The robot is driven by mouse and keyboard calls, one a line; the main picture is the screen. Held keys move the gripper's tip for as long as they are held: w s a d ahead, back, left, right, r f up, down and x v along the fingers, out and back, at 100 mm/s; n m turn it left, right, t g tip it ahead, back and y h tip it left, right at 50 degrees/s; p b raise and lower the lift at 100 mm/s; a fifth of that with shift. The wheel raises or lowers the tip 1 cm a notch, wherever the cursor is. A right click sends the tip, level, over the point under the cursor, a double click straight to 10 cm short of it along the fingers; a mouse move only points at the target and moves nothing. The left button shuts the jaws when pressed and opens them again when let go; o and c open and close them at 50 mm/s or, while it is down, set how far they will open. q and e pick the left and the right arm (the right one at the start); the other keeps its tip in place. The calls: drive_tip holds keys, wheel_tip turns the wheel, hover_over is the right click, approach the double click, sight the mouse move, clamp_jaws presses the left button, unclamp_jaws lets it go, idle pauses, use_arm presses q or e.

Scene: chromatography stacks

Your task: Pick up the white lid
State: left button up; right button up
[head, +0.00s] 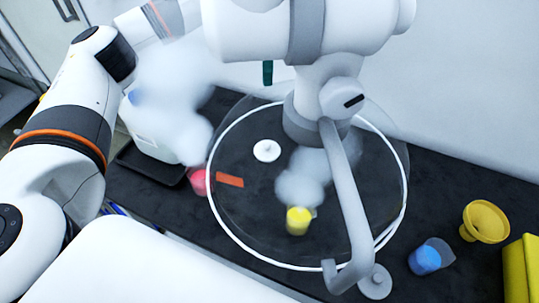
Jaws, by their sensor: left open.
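A small round white lid (267,150) with a knob in its middle lies flat on the black bench. It shows through the clear round hood (209,192), inside its white rim and left of centre. My left arm comes in from the left and passes behind the large white pipe at the top. My left gripper is open but mostly hidden there, apart from the lid. A narrow dark green piece (267,73) shows below the pipe; I cannot tell whether it belongs to the gripper. My right gripper is not in view.
The hood's jointed arm (340,95) and grey handle (350,200) stand right of the lid. A yellow beaker (298,222), red container (198,182), orange strip (230,180), pale disc (375,282), blue beaker (427,258) and yellow funnel (486,221) are around.

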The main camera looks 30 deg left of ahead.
use_arm(q)
drive_tip(key=f+b, duration=0.6)
drive_tip(key=f, duration=0.2)
drive_tip(key=f+b, duration=0.6)
drive_tip(key=f, duration=0.3)
drive_tip(key=f+b, duration=0.6)
drive_tip(key=f, duration=0.3)
drive_tip(key=shift+w+f+b, duration=0.25)
drive_tip(key=shift+w+b, duration=0.1)
drive_tip(key=f, duration=0.5)
drive_tip(key=shift+w+d, duration=0.2)
drive_tip(key=shift+w, duration=0.1)
drive_tip(key=shift+f, duration=0.35)
drive_tip(key=c, duration=0.9)
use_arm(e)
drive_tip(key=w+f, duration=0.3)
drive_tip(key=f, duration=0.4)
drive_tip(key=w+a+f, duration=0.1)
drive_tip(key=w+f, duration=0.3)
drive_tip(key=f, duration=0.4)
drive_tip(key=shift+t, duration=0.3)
